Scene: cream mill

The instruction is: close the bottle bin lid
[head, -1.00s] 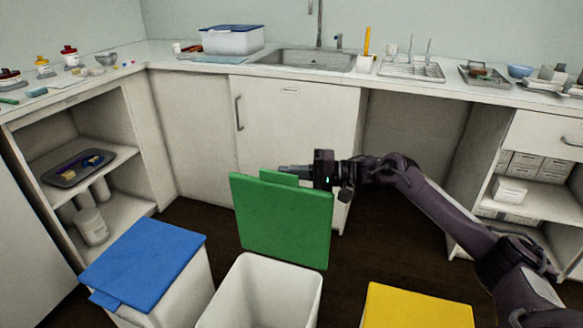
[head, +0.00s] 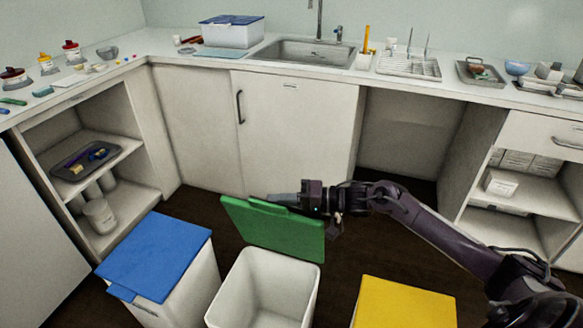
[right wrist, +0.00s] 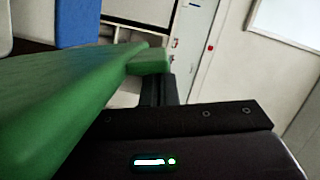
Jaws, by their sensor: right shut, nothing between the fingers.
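The green lid (head: 272,232) of the middle white bin (head: 262,290) stands tilted up at the bin's far edge, and the bin is open and looks empty inside. My right gripper (head: 285,198) is shut and empty, with its fingers at the lid's upper edge by the small green tab. In the right wrist view the green lid (right wrist: 60,100) fills the left side, close beside the dark fingers (right wrist: 158,90). Whether the fingers touch the lid is hard to tell. My left gripper is not in view.
A bin with a blue lid (head: 158,255) stands to the left, and a yellow lid (head: 405,305) is at the right; both lie flat. Behind are a white cupboard door (head: 290,130) and a counter with a sink (head: 305,52). Dark floor is free between bins and cupboards.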

